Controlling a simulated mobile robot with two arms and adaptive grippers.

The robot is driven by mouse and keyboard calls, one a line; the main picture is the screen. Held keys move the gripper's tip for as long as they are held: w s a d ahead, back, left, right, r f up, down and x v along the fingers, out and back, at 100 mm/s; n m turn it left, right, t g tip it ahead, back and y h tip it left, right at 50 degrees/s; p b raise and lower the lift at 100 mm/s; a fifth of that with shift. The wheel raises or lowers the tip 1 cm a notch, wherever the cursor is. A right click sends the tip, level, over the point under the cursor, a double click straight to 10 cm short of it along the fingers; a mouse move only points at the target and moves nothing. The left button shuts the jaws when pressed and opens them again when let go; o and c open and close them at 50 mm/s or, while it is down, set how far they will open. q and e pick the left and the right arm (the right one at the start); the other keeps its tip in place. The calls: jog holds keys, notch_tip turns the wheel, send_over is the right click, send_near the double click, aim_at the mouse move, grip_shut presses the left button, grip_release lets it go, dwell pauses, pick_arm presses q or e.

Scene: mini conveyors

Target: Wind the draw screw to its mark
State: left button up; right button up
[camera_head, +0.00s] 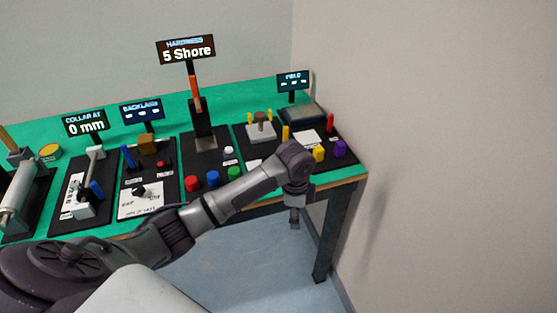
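No part is labelled as the draw screw. A station with a black base (66,215) stands at the left of the green bench, under a sign (86,124) reading "COLLAR AT 0 mm". It carries a pale upright piece (94,154), a white block (82,207) and a blue part (97,190). Its screw and mark are too small to make out. My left arm reaches in from the lower left, across the front of the bench. Its gripper (295,218) hangs pointing down beside the bench's front edge, apart from the stations. Its fingers are too small to read. My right gripper is not in view.
The green bench (235,98) holds other stations: a backlash one (148,145), a hardness tester (203,130) reading "5 Shore", and a field one (302,113). Coloured knobs line the front. A wall closes off the right. The floor (235,260) before the bench is clear.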

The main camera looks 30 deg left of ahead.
pick_arm(q)
jog(key=w+a+r, duration=0.1)
jog(key=a+r, duration=0.1)
jog(key=r, duration=0.1)
jog(key=w+a+r+m, duration=0.1)
jog(key=w+r, duration=0.1)
jog(key=r, duration=0.1)
jog(key=w+a+r+m, duration=0.1)
jog(key=w+a+r, duration=0.1)
jog(key=r, duration=0.1)
jog(key=shift+w+a+r+g+y, duration=0.25)
jog(key=shift+a+g+y, duration=0.05)
jog(key=shift+y, duration=0.1)
jog(key=w+a+r, duration=0.3)
jog(key=a+r, duration=0.6)
jog(key=r, duration=0.2)
jog(key=f, duration=0.6)
jog(key=f+p, duration=0.1)
jog(key=f, duration=0.6)
jog(key=shift+w+f, duration=0.2)
jog(key=shift+f, duration=0.1)
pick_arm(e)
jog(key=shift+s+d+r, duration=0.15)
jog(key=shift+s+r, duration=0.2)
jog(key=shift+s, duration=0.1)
pick_arm(q)
jog(key=shift+m, duration=0.3)
